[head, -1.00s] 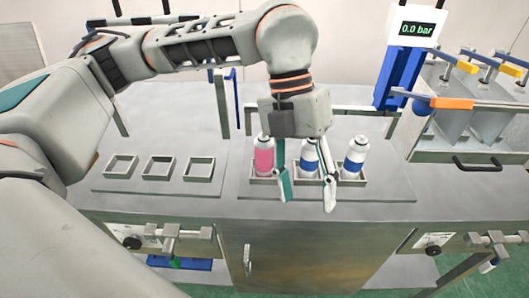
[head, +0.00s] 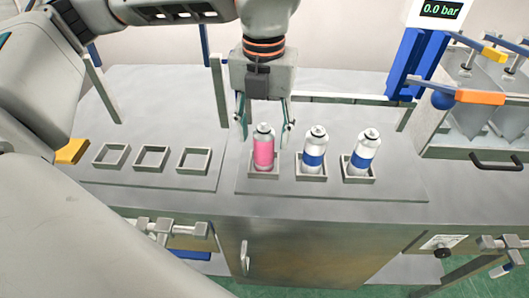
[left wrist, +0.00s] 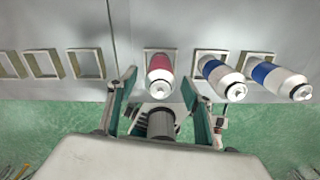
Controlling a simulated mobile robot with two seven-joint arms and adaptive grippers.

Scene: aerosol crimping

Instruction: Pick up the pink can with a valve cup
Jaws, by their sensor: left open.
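The pink can (head: 264,152) stands upright in the leftmost square holder of the right-hand row, with a pale top and a small valve cup (head: 264,128) on it. The pink can also shows in the left wrist view (left wrist: 160,66), between the fingers. My left gripper (head: 265,136) is open, with one finger on each side of the can's upper part and visible gaps beside it. It also shows in the left wrist view (left wrist: 159,82). My right gripper is in neither view.
Two white cans with blue bands, a middle one (head: 313,158) and a right one (head: 361,160), stand in holders to the right. Several empty square holders (head: 151,158) are on the left. A blue post with a pressure display (head: 440,9) stands at right.

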